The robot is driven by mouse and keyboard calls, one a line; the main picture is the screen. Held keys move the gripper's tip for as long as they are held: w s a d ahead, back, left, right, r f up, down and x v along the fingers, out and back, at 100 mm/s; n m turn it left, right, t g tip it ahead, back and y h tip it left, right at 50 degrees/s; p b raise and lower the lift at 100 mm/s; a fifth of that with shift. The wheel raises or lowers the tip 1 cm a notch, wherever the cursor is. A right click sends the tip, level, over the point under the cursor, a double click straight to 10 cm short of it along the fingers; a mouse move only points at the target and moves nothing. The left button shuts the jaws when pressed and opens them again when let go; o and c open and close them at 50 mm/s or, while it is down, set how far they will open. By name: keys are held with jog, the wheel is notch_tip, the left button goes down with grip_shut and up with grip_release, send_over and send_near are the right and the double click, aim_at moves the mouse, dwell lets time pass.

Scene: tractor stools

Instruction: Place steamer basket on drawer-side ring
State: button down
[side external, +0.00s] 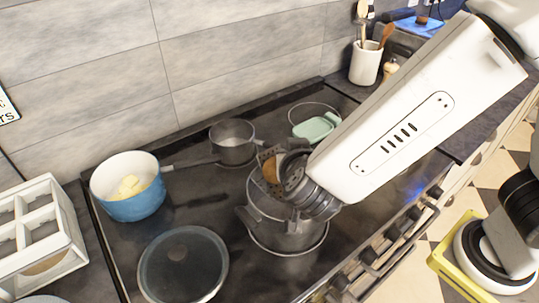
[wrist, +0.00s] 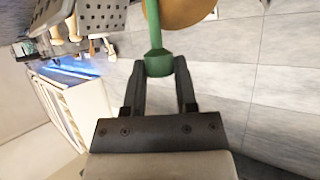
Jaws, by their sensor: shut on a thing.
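My gripper (wrist: 159,78) is shut on a green upright handle in the wrist view. Grey perforated metal, apparently the steamer basket (wrist: 98,17), shows beside this handle; their join is out of frame. In the side view, a small perforated part of the basket (side external: 264,154) shows beside my wrist, above a large steel pot (side external: 285,238). My fingers are hidden there. The pot stands on the dark hob (side external: 190,215), on the side near the drawers and knobs. I cannot tell whether the basket touches the pot. Which ring is the drawer-side one is unclear.
A blue pot (side external: 137,204) with yellowish food stands at the left, near a white rack (side external: 62,245). A glass lid (side external: 183,267) lies at the front left. A small saucepan (side external: 232,150) and a green dish (side external: 316,127) are behind the steel pot. A utensil jar (side external: 366,64) stands farther back.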

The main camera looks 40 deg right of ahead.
jog(key=shift+r, duration=0.15)
jog(key=shift+r, duration=2.2)
jog(key=shift+d+r, duration=0.15)
jog(key=shift+r, duration=0.1)
jog(key=w+d+m+g+h, duration=0.2)
jog(key=d, duration=0.7)
jog(key=w+d+m+g+h, duration=0.1)
jog(key=w+d+m, duration=0.15)
jog(key=d, duration=0.65)
jog(key=s+d+m+g+h, duration=0.1)
jog(key=s+d+m+g, duration=0.15)
jog(key=d, duration=0.55)
jog(key=s+d+m+g+h, duration=0.1)
jog(key=s+d+m+g, duration=0.15)
jog(key=d, duration=0.65)
notch_tip(320, 180, down, 7)
jog(key=shift+a+f+n, duration=0.2)
jog(key=shift+a+n, duration=0.1)
jog(key=shift+n, duration=0.05)
jog(key=shift+f, duration=2.2)
